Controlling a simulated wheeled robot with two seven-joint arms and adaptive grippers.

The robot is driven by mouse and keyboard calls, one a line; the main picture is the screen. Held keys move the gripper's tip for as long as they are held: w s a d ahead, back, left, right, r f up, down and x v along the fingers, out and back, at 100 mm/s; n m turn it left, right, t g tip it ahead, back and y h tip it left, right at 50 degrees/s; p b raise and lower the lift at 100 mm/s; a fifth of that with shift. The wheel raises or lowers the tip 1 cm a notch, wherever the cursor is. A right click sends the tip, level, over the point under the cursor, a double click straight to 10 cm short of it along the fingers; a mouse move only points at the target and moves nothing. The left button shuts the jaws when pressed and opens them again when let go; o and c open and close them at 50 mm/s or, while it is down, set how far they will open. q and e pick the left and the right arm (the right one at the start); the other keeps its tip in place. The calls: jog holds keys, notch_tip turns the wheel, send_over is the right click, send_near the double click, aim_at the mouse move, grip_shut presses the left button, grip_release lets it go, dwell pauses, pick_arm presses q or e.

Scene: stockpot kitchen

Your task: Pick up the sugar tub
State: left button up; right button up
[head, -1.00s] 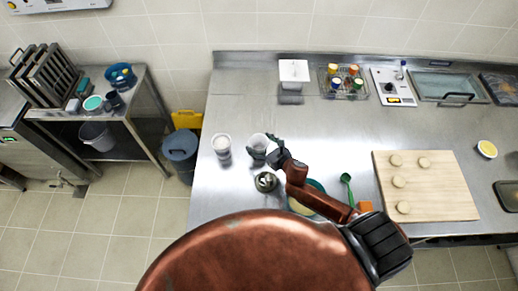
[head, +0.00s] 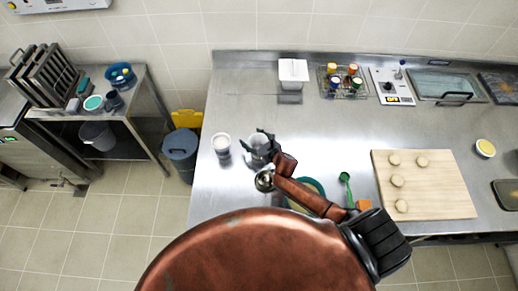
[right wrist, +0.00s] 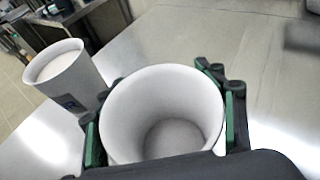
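Two white tubs stand side by side at the left end of the steel counter (head: 330,130). The left tub (head: 222,147) is filled near its rim with something white; in the right wrist view it (right wrist: 62,72) carries a dark label, too partial to read. The other tub (head: 258,152) looks empty or nearly so in the right wrist view (right wrist: 165,105). I cannot tell which holds sugar. My right gripper (head: 261,146) is open, its green-padded fingers on either side of this second tub; contact is not clear. My left gripper is out of view.
A round metal item (head: 264,181) sits just in front of the second tub. A green spoon (head: 346,182), an orange block (head: 364,204) and a wooden board (head: 430,185) with several dough pieces lie to the right. The counter behind the tubs is clear.

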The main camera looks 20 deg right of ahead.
jog(key=c, duration=1.1)
jog(key=shift+c, duration=0.6)
